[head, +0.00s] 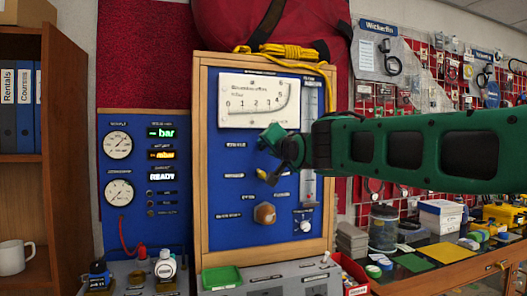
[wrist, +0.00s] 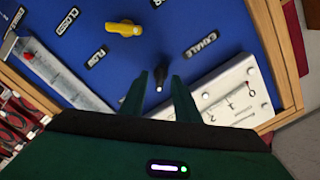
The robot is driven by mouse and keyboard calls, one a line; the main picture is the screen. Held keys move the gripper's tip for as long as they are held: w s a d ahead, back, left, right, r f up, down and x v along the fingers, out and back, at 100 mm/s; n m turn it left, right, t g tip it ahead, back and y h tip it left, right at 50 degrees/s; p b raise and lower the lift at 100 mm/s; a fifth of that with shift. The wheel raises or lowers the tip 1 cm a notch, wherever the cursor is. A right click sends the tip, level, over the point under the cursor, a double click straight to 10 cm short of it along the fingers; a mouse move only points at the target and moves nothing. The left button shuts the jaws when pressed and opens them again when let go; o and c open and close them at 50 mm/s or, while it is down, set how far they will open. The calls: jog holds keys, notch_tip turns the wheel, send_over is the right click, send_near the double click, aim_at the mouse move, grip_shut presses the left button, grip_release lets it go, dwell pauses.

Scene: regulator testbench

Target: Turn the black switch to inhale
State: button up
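The black switch (wrist: 161,74) is on the blue panel in the wrist view. Its white-dotted end points down in that picture, toward the gauge side. The EXHALE label (wrist: 201,45) lies to its upper right; no full INHALE label is readable. My gripper (wrist: 159,82) is open, with one finger on each side of the switch. I cannot tell whether the fingers touch it. In the head view my gripper (head: 272,142) is in front of the panel and hides the black switch.
A white pressure gauge (head: 258,101) is above my gripper, and a clear flow tube (head: 309,185) runs down the panel's right side. A wooden frame (head: 202,170) edges the panel.

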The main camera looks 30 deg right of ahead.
jog(key=v, duration=0.8)
jog(key=shift+s, duration=0.25)
jog(key=shift+a+f, duration=0.1)
jog(key=shift+a, duration=0.05)
jog(key=s+d+f+n+g+y, duration=0.1)
jog(key=s+d+f+g, duration=0.2)
jog(key=f, duration=0.9)
jog(key=s+f+n+g, duration=0.25)
jog(key=f+g, duration=0.25)
jog(key=f, duration=0.6)
jog(key=s+a+f+n+g+y, duration=0.1)
jog(key=s+f+g, duration=0.3)
jog(key=s+f, duration=0.5)
jog(key=s+a+f+n+g+y, duration=0.1)
jog(key=s+a+f+g+y, duration=0.2)
jog(key=s+f, duration=0.6)
jog(key=s+a+g, duration=0.1)
jog(key=s+g, duration=0.1)
jog(key=s, duration=0.1)
jog(key=shift+f+g, duration=0.15)
jog(key=shift+g, duration=0.15)
jog(key=shift+w+n, duration=0.1)
jog(key=shift+n, duration=0.15)
